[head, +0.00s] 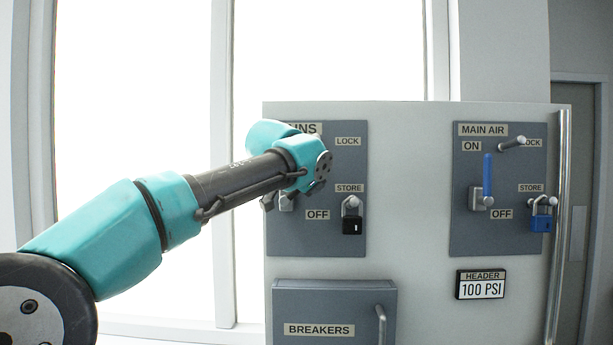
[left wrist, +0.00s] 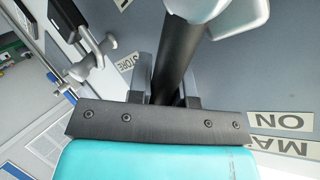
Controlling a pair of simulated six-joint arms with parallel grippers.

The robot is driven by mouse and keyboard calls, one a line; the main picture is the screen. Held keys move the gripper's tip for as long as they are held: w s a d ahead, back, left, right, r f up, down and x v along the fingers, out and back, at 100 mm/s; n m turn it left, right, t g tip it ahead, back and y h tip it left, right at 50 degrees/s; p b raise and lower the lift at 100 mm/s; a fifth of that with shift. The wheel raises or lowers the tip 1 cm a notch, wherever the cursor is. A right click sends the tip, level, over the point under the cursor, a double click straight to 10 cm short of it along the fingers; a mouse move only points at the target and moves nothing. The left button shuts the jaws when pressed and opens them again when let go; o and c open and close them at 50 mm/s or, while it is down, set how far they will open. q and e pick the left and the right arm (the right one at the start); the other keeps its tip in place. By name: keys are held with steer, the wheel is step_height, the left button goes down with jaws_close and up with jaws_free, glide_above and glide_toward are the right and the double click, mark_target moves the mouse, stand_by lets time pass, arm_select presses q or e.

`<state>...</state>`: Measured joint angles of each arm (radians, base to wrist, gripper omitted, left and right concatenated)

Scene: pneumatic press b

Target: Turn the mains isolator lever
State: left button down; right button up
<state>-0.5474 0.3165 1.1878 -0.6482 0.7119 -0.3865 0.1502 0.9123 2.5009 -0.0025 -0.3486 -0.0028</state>
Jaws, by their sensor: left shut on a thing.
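The mains panel (head: 345,240) is on the left of the cabinet front. In the head view my left arm covers most of the lever; only its silver base (head: 286,203) shows below the wrist. In the left wrist view the black lever (left wrist: 178,55) runs from a silver pivot (left wrist: 200,6) down between the jaws. My left gripper (left wrist: 165,85) is shut on it, one finger on each side. The lever points roughly up the panel, away from the OFF label (head: 317,215). The ON label (left wrist: 281,121) is beside the gripper. My right gripper is not in view.
A black padlock (head: 352,226) hangs on the STORE peg right of the lever. The main air panel (head: 470,235) has a blue upright lever (head: 488,180) and a blue padlock (head: 541,224). The breakers box (head: 320,300) juts out below.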

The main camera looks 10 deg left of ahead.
arm_select(q)
steer(key=shift+w+d+f+m+g+y, duration=0.1)
steer(key=shift+d+f+m+g+y, duration=0.15)
steer(key=shift+f+m+y, duration=0.35)
steer(key=shift+d+f+m+g+y, duration=0.15)
steer(key=shift+d+f+m+y, duration=0.2)
steer(key=shift+f+m+y, duration=0.2)
steer(key=shift+f+m+g+y, duration=0.4)
steer(key=shift+f+m+y, duration=0.75)
steer(key=shift+f+y, duration=0.45)
steer(key=c, duration=1.3)
jaws_free()
steer(key=v, duration=1.7)
